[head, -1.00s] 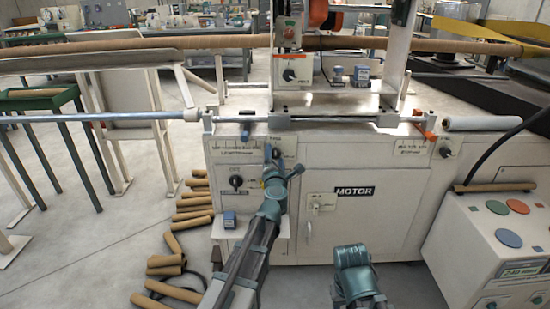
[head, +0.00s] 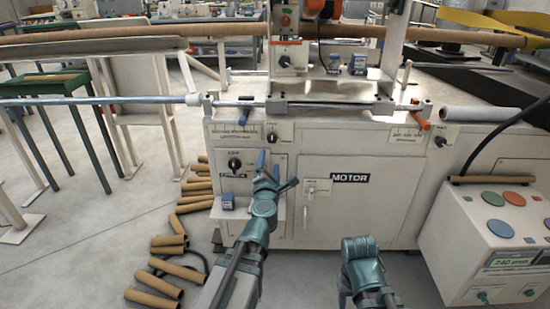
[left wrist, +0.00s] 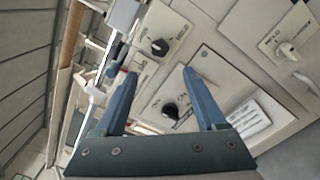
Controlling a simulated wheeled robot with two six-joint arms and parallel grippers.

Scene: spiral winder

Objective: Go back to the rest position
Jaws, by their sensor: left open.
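My left gripper (head: 269,167) stands in front of the winder's (head: 345,215) white front panel, right of a black knob (head: 234,163). In the left wrist view its two blue fingers (left wrist: 159,74) are spread wide with nothing between them. Past them show a lower black knob (left wrist: 170,111) and an upper one (left wrist: 160,47). The gripper looks apart from the panel, though the exact gap is hard to judge. My right arm (head: 358,255) shows at the bottom centre; its gripper does not show.
Several brown tubes (head: 181,272) lie on the floor at left. A control box (head: 495,245) with coloured buttons stands at right. A metal rod (head: 90,100) runs left from the winder, with a green-topped stand (head: 45,79) behind it. A blue switch box (head: 228,201) sits on the panel.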

